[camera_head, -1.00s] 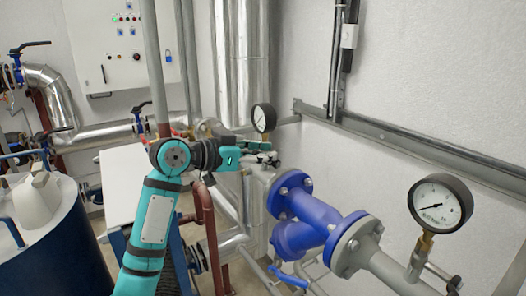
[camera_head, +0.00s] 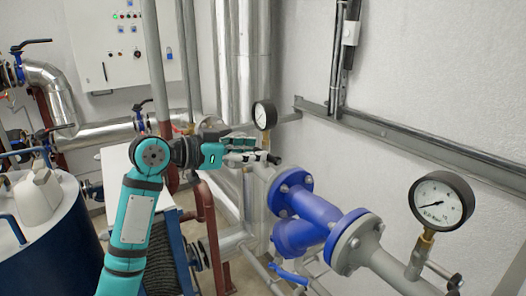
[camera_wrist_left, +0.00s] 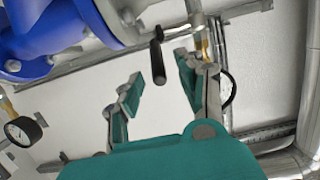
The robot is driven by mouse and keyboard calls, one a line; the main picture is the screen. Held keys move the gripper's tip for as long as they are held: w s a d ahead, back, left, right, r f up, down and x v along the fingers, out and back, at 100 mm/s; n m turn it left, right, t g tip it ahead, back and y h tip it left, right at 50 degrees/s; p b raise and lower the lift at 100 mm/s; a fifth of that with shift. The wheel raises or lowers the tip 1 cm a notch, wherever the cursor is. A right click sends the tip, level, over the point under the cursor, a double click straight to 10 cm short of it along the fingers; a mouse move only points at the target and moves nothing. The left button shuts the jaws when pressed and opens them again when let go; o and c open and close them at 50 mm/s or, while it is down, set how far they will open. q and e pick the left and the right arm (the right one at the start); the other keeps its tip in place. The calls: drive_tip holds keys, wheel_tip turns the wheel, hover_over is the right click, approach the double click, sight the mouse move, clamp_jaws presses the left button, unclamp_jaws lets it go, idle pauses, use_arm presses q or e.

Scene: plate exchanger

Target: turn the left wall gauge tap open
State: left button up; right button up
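The left wall gauge (camera_head: 264,115) has a white dial and black rim and stands on the pipe by the wall. In the left wrist view its dark rim (camera_wrist_left: 229,92) is partly hidden behind a finger. Its tap has a short black handle (camera_wrist_left: 157,55), which also shows in the head view (camera_head: 273,158) just beyond the fingertips. My left gripper (camera_head: 256,155) is teal and grey and lies just below the gauge. In the left wrist view the gripper (camera_wrist_left: 158,80) is open, with the handle in line with the gap between its fingers, not clasped. My right gripper is out of view.
A blue flanged valve (camera_head: 305,215) stands close to the right of my gripper. A larger gauge (camera_head: 440,202) is at the far right. A blue tank (camera_head: 55,240) stands at the left. A grey rail (camera_head: 420,145) runs along the wall.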

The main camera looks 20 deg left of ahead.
use_arm(q)
drive_tip(key=v, duration=0.8)
drive_tip(key=shift+s+a, duration=0.1)
